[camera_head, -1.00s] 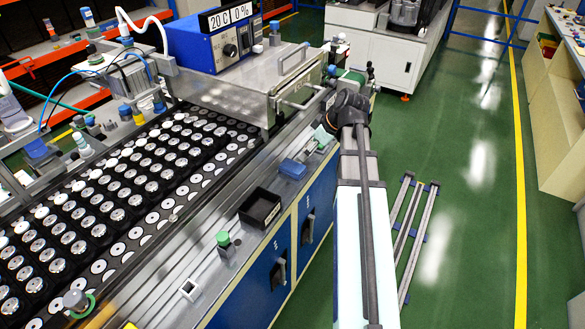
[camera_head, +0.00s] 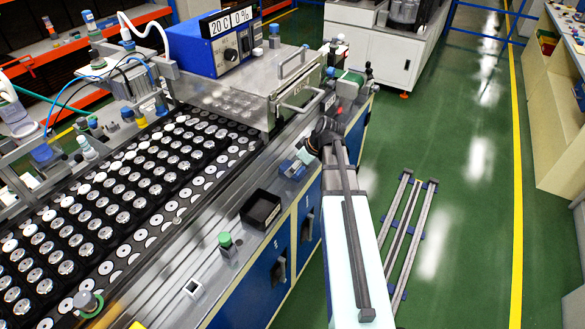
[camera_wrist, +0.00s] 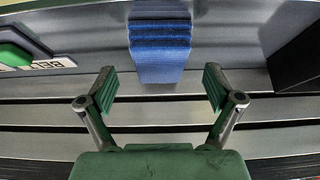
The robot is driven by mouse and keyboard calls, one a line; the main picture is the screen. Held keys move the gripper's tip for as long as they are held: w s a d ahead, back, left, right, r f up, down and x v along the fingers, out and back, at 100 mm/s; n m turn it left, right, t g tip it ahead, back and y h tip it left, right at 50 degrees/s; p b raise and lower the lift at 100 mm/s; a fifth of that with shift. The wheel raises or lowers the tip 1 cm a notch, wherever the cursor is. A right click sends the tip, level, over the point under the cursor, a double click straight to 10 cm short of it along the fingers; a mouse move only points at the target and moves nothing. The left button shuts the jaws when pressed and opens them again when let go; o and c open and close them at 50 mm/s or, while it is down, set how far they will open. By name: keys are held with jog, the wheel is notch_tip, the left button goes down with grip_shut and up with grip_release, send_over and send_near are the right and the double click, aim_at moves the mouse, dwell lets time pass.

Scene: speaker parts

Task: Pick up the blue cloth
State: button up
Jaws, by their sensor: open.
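The blue cloth (camera_head: 291,169) is a small folded stack lying on the metal ledge beside the conveyor in the head view. In the wrist view the cloth (camera_wrist: 160,42) shows layered folds at the top middle. My gripper (camera_wrist: 160,83) is open, with its green-padded fingers on either side of the cloth's lower end in the picture. Nothing is held between them. In the head view my gripper (camera_head: 305,155) is small and partly hidden by my dark wrist, just beyond the cloth. Whether it touches the cloth cannot be told.
A black open bin (camera_head: 261,209) stands nearer on the ledge; it also shows at the right of the wrist view (camera_wrist: 300,55). A green-topped button (camera_head: 225,240) stands further along. A metal machine housing (camera_head: 300,92) rises behind. Trays of round speaker parts fill the conveyor.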

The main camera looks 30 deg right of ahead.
jog(key=shift+x, duration=1)
jog(key=c, duration=1.2)
jog(key=shift+c, duration=0.2)
jog(key=shift+r, duration=0.1)
jog(key=shift+s+d+r+b, duration=0.1)
jog(key=shift+s+r+b, duration=0.05)
jog(key=shift+r+b, duration=0.3)
notch_tip(320, 180, up, 6)
jog(key=shift+f+b, duration=0.1)
jog(key=shift+b, duration=0.85)
jog(key=s+d+b, duration=0.2)
jog(key=s+d, duration=0.3)
jog(key=s, duration=0.3)
jog(key=s+d+b, duration=0.2)
jog(key=s+d, duration=0.3)
jog(key=s, duration=0.3)
jog(key=shift+s+d, duration=0.25)
jog(key=shift+d, duration=0.15)
